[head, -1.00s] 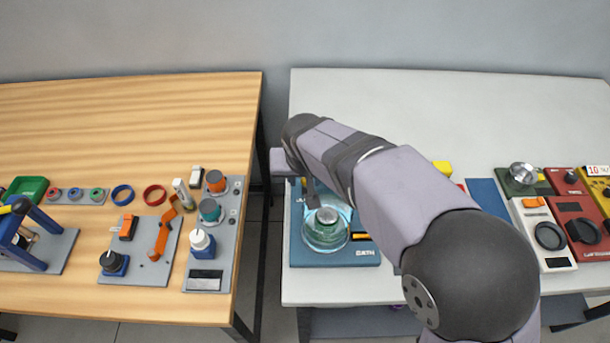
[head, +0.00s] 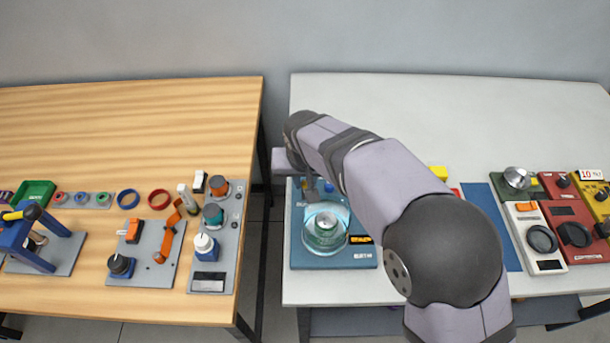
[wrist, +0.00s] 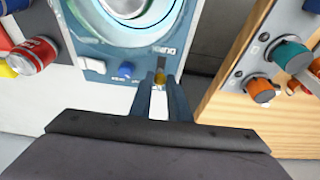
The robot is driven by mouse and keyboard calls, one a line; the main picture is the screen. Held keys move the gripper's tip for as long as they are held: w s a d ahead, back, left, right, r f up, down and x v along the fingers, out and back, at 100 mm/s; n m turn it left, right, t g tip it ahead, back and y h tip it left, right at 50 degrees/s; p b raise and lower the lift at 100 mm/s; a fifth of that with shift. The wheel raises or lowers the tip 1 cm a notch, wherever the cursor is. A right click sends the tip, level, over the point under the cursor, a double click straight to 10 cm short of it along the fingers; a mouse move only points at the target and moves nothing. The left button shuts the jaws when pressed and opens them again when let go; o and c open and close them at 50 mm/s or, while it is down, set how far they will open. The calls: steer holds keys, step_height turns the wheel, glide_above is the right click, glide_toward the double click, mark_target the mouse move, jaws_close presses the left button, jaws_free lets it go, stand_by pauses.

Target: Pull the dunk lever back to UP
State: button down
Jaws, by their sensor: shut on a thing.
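The blue bath station (head: 306,258) stands at the left end of the pale table, with a round clear bowl (head: 338,247) and a greenish part inside it. In the wrist view the station's panel (wrist: 95,48) fills the upper middle. My gripper (wrist: 162,88) is shut on the small yellow-tipped dunk lever (wrist: 160,77) at the panel's edge, beside upside-down lettering. In the head view my arm comes in from the right and largely hides my gripper and the lever. I cannot read the lever's exact position.
A blue knob (wrist: 125,70) and a white switch (wrist: 94,65) sit near the lever. The wooden table (head: 130,120) with a grey knob panel (head: 228,250) lies across a gap on the left.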

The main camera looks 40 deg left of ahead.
mark_target(305, 179)
steer(key=shift+w+a+r+g+h+p, duration=0.35)
steer(key=shift+w+a+g+h+p, duration=0.3)
steer(key=shift+p, duration=1.65)
steer(key=shift+w+a+f+p, duration=0.25)
steer(key=shift+w+a+p, duration=0.3)
steer(key=shift+w+a, duration=0.75)
steer(key=c, duration=2)
jaws_free()
steer(key=o, duration=0.3)
steer(key=shift+w+f, duration=0.1)
steer(key=shift+f, duration=0.05)
steer(key=shift+o, duration=0.2)
step_height(305, 179, up, 7)
steer(key=b, duration=0.2)
steer(key=shift+s+d, duration=0.4)
steer(key=shift+s, duration=0.05)
